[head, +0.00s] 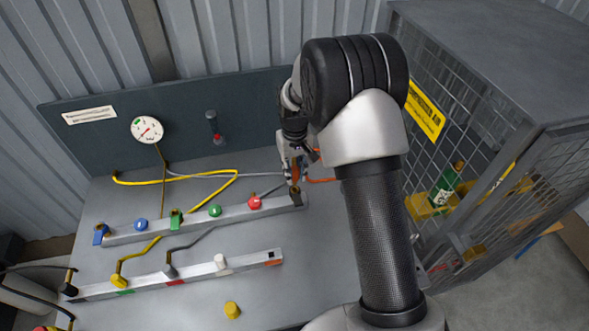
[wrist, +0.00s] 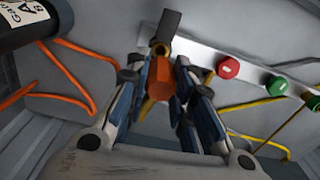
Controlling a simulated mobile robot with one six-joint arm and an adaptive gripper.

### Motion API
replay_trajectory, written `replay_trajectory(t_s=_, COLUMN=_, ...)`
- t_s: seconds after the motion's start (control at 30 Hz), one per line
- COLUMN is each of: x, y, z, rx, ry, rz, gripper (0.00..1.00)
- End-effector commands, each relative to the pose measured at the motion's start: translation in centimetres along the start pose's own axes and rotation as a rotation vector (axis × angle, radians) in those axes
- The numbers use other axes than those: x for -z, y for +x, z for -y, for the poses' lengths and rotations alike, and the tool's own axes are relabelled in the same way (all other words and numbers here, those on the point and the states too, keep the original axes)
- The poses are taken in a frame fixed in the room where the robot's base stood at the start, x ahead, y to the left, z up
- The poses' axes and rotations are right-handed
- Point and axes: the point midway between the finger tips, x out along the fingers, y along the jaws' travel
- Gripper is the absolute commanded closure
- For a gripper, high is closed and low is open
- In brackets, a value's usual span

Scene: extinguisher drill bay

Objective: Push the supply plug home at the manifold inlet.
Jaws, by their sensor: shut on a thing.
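The orange supply plug (wrist: 159,88) is between the two fingers of my gripper (wrist: 159,72) in the wrist view. My gripper is shut on it. In the head view my gripper (head: 296,168) is at the right end of the upper manifold bar (head: 232,213), with a little orange showing below it. The dark inlet block (wrist: 166,28) is just beyond the plug in the wrist view; it also shows at the bar's end in the head view (head: 297,198). The plug's front meets or overlaps the block in view; how deep it sits I cannot tell.
The bar carries a red knob (head: 254,202), a green knob (head: 215,210) and a blue knob (head: 141,224). A second bar (head: 198,273) lies nearer. An orange hose (wrist: 70,75) and yellow hoses lie on the bench. A yellow cap (head: 232,310) stands in front. A mesh cage (head: 470,130) is right.

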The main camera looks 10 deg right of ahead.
Motion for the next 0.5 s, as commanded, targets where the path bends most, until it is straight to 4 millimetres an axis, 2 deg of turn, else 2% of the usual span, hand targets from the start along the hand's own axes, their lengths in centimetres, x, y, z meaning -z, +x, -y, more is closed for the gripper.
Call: replay_trajectory(t_s=0.5, x=-0.02, y=0.92, z=-0.01, rx=0.000, ry=0.000, rz=0.000, gripper=1.00)
